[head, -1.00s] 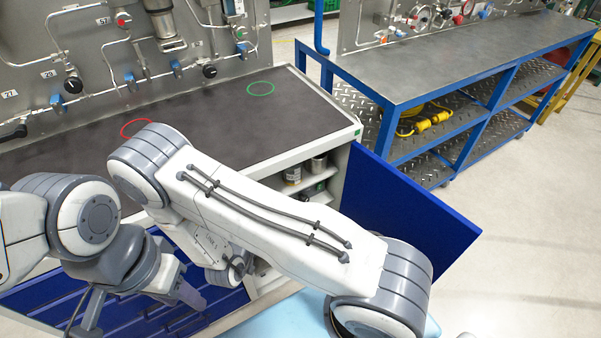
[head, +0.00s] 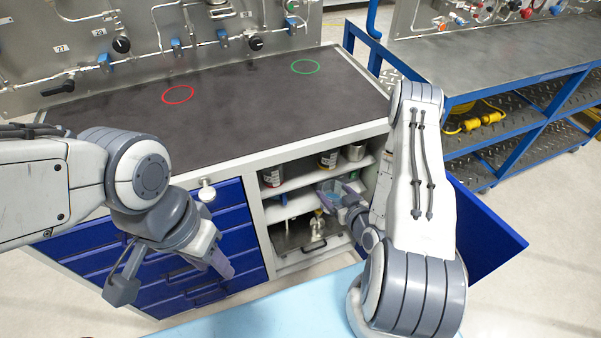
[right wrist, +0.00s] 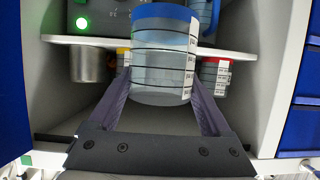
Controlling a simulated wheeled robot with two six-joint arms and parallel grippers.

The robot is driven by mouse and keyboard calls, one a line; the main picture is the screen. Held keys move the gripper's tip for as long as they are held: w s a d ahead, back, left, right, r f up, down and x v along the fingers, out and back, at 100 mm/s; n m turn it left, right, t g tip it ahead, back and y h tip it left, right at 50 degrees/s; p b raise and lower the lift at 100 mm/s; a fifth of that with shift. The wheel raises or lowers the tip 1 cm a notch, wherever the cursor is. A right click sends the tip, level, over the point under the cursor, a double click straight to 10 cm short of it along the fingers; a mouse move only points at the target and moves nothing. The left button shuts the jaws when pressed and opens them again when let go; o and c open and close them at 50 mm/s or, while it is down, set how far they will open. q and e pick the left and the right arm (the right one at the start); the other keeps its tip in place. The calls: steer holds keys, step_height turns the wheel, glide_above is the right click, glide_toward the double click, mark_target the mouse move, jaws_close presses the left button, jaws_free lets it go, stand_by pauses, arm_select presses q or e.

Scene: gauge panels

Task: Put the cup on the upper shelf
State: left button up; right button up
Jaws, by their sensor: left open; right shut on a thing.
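The cup (right wrist: 163,60), clear with dark lines, a white label strip and a blue end, is between the fingers of my right gripper (right wrist: 165,100), which is shut on it. In the head view the cup (head: 331,196) is small and partly hidden by the gripper, at the cabinet's open front. The upper shelf (head: 300,180) is white and carries several cans; its edge (right wrist: 95,41) passes behind the cup in the right wrist view, which looks upside down. I cannot tell whether they touch. My left gripper (head: 180,280) is open and empty before the blue drawers.
A red-banded can (right wrist: 215,75), a yellow-banded can (head: 328,160) and a metal can (right wrist: 87,64) stand on the upper shelf. A blue-handled item (right wrist: 208,14) is beyond the cup. The open blue door (head: 487,235) is right of my right arm. The dark worktop (head: 230,120) is clear.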

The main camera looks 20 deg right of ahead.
steer(key=shift+n+y, duration=0.8)
steer(key=shift+y, duration=0.1)
steer(key=s+r, duration=0.1)
steer(key=s+a+r, duration=0.1)
steer(key=r, duration=0.1)
steer(key=shift+s+r+b, duration=0.15)
steer(key=shift+r+b, duration=0.05)
steer(key=shift+b, duration=0.15)
steer(key=w+a+b, duration=0.1)
steer(key=w+b, duration=0.2)
steer(key=w, duration=0.1)
steer(key=w+a+b, duration=0.1)
steer(key=w+b, duration=0.3)
steer(key=w+a+b, duration=0.1)
steer(key=w+b, duration=0.2)
steer(key=w, duration=0.2)
steer(key=shift+r, duration=0.2)
steer(key=w, duration=0.4)
steer(key=shift+w+a, duration=0.2)
steer(key=shift+a, duration=0.2)
steer(key=shift+f, duration=0.8)
steer(key=shift+d, duration=0.1)
